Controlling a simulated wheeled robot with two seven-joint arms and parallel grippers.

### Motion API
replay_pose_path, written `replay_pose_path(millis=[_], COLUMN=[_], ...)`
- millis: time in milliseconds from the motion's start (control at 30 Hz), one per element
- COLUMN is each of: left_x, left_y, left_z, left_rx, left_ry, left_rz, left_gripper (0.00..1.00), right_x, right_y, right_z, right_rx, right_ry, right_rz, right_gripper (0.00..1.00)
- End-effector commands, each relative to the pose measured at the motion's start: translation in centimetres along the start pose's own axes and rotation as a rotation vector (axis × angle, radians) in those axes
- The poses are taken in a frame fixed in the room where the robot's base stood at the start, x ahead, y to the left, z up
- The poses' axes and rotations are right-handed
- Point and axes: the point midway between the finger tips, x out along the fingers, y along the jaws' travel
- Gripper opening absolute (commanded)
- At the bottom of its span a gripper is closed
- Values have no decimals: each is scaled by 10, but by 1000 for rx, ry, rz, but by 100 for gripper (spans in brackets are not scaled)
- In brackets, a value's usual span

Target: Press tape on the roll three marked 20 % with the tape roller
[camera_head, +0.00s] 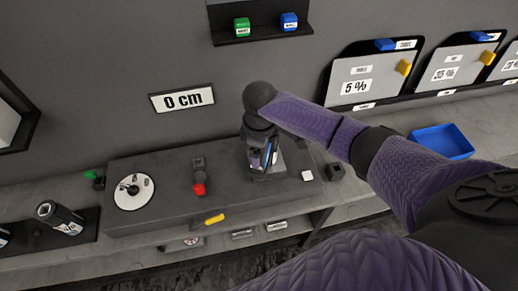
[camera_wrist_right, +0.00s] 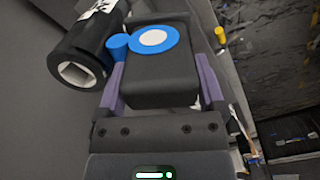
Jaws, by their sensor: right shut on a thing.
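My right gripper (camera_head: 263,160) points down over the dark bench unit in the head view. In the right wrist view its purple fingers (camera_wrist_right: 162,75) are shut on a black block-shaped tool, the tape roller (camera_wrist_right: 160,88), which carries a blue disc with a white centre. A black film roll (camera_wrist_right: 85,55) with a white core and partly visible label lies beside the tool, at upper left of the wrist view. Its marking is not readable, and I cannot tell whether the tool touches it. My left gripper is out of view.
The bench unit (camera_head: 135,218) bears a white round dial (camera_head: 133,191) and a red-tipped lever (camera_head: 199,188). Another black roll (camera_head: 60,217) lies at the left. A blue tray (camera_head: 441,141) stands at right. A wall display (camera_head: 182,98) reads 0 cm.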

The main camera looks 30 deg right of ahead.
Motion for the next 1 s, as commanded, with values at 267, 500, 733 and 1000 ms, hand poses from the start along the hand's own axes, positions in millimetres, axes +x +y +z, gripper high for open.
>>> replay_pose_path(millis=[267,500,733,1000], left_x=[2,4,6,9], left_y=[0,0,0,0], left_z=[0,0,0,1], left_rx=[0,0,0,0], left_ry=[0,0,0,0], left_rz=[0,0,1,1], left_gripper=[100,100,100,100], right_x=[0,0,0,0], right_y=[4,8,12,16], right_z=[0,0,0,0], right_rx=[1,1,1,1], right_ry=[1,1,1,1], right_rz=[1,1,2,2], right_gripper=[16,16,16,16])
